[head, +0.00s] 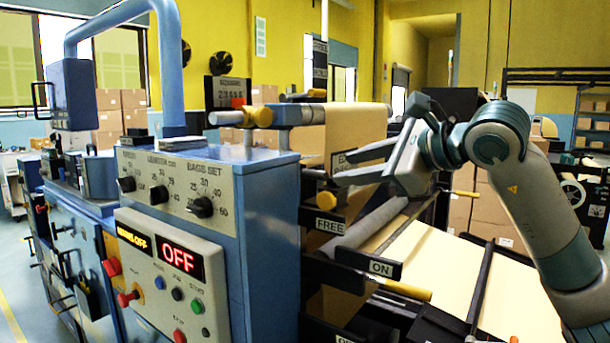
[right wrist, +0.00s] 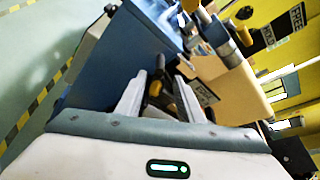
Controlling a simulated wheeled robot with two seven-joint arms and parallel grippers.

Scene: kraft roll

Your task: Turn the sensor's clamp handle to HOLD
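My right gripper (head: 337,169) comes in from the right above the machine's web path. Its two fingers are apart and point left. In the right wrist view, the fingers (right wrist: 160,95) stand open, with a dark lever and a yellow handle (right wrist: 182,100) showing between or just beyond them; contact cannot be told. In the head view, a yellow knob (head: 326,200) sits just below the fingertips, above a plate reading FREE (head: 330,226). I take this knob for the clamp handle. A pale plate (head: 343,158) behind the fingers is partly hidden. My left gripper is out of view.
A blue control cabinet (head: 262,190) with dials and a red OFF display (head: 181,259) stands left of the gripper. A yellow-ended lever (head: 402,290) with an ON plate (head: 381,268) is below. Kraft paper (head: 425,255) runs below the arm.

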